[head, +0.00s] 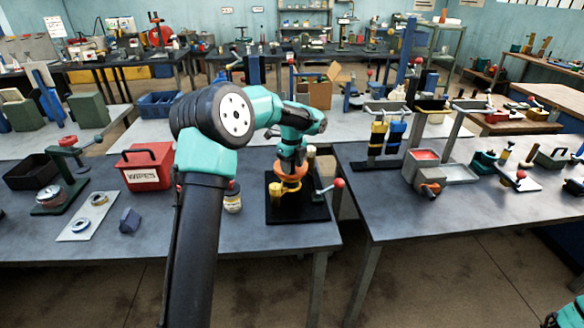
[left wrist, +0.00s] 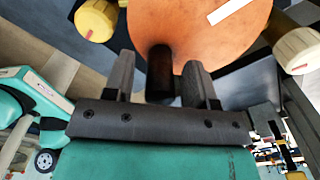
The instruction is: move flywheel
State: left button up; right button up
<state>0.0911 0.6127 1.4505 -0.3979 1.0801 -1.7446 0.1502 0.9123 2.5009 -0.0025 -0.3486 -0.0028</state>
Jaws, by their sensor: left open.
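The flywheel, an orange disc (head: 293,171), sits on a black-based stand (head: 297,208) on the near table. In the left wrist view the orange disc (left wrist: 195,28) fills the top, with a short black handle (left wrist: 160,72) projecting toward my gripper. My left gripper (head: 289,160) points down just above the disc. In the wrist view its open fingers (left wrist: 160,85) stand either side of the black handle, with gaps visible on both sides. My right gripper is not in view; only a bit of teal arm shows at the lower right edge.
Yellow knobbed posts (head: 276,190) stand beside the disc, and a red-ended lever (head: 338,183) sticks out to the right. A red wipes box (head: 145,168) and a small jar (head: 232,200) stand to the left. A gap separates this table from the right one.

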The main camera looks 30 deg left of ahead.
pick_arm(q)
jog(key=shift+f, duration=0.5)
jog(key=c, duration=0.9)
